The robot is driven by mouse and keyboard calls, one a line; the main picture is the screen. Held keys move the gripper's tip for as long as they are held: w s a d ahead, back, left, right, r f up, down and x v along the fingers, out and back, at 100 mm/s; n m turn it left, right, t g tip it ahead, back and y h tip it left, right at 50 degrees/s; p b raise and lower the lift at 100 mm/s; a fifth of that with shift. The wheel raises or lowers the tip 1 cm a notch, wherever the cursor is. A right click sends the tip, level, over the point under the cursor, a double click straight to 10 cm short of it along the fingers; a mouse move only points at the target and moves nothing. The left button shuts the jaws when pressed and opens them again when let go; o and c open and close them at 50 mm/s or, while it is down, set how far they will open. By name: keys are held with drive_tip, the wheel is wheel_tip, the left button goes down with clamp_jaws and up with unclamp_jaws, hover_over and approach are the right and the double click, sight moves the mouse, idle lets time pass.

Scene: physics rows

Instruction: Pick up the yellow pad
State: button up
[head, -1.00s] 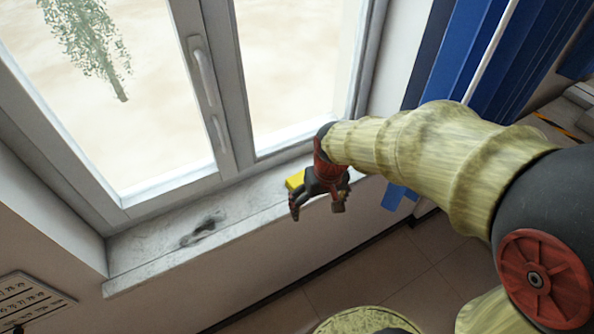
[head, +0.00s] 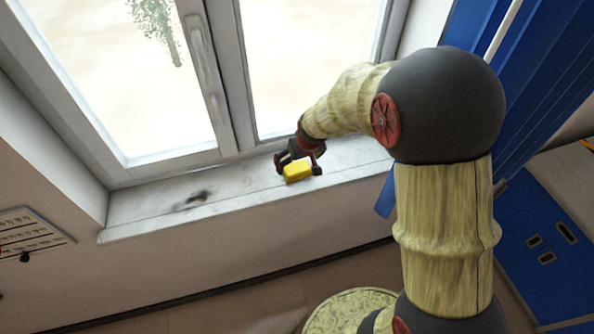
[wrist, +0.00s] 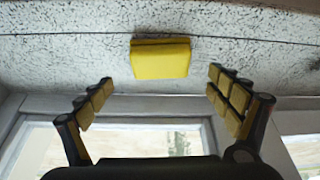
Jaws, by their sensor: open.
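The yellow pad (head: 297,171) is a small block lying on the window sill. In the wrist view the yellow pad (wrist: 160,60) is at the upper middle, ahead of the fingertips and between their lines. My gripper (head: 298,163) is open at the sill, with one finger on each side of the pad in the head view. In the wrist view my gripper (wrist: 160,82) has its fingers wide apart with nothing between them. I cannot tell whether any finger touches the pad.
The speckled sill (head: 240,189) has a dark stain (head: 192,200) to the left and is otherwise bare. The window frame (head: 226,100) rises behind the pad. Blue panels (head: 545,110) stand at the right. A wall calendar (head: 30,230) hangs at the lower left.

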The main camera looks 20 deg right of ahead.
sight(297, 167)
drive_tip(key=x, duration=0.4)
drive_tip(key=shift+s+f, duration=0.2)
drive_tip(key=shift+s, duration=0.1)
drive_tip(key=shift+w+f+b, duration=0.25)
drive_tip(key=shift+f+b, duration=0.05)
drive_tip(key=shift+f, duration=0.1)
drive_tip(key=shift+s+r, duration=0.1)
drive_tip(key=c, duration=1.2)
drive_tip(key=shift+c, duration=0.2)
